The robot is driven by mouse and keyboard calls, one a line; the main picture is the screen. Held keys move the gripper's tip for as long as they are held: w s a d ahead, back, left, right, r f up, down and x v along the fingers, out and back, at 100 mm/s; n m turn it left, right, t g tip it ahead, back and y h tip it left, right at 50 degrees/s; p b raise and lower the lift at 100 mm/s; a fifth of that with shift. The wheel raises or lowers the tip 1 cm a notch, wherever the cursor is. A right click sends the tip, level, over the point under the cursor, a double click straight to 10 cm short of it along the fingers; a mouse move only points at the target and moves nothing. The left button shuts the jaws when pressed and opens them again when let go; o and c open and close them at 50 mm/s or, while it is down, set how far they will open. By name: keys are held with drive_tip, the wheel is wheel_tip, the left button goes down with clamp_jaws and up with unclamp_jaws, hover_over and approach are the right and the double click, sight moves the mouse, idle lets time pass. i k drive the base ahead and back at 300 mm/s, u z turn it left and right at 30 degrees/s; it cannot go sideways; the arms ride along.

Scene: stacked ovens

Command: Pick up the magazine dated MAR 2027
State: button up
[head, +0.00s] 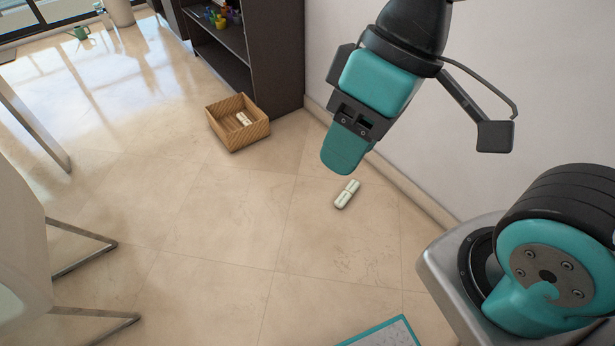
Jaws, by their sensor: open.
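No magazine and no MAR 2027 date can be made out in the head view. A small white two-part object (347,194) lies on the floor right of the middle. It shows no readable print, and I cannot tell what it is. My gripper (346,150) hangs above the floor, near the wall, pointing down and slightly left. It is open, with nothing seen in it. In the picture its tip is just above the white object, but apart from it.
A wicker basket (238,137) with small white items (244,119) inside stands by a dark shelf (246,62). A white chair (22,262) is at the left. The white wall (540,75) bounds the right side. The floor between chair and basket is clear.

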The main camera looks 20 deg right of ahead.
sight(347, 193)
drive_tip(key=z, duration=0.05)
drive_tip(key=i, duration=1.8)
drive_tip(key=z, duration=0.25)
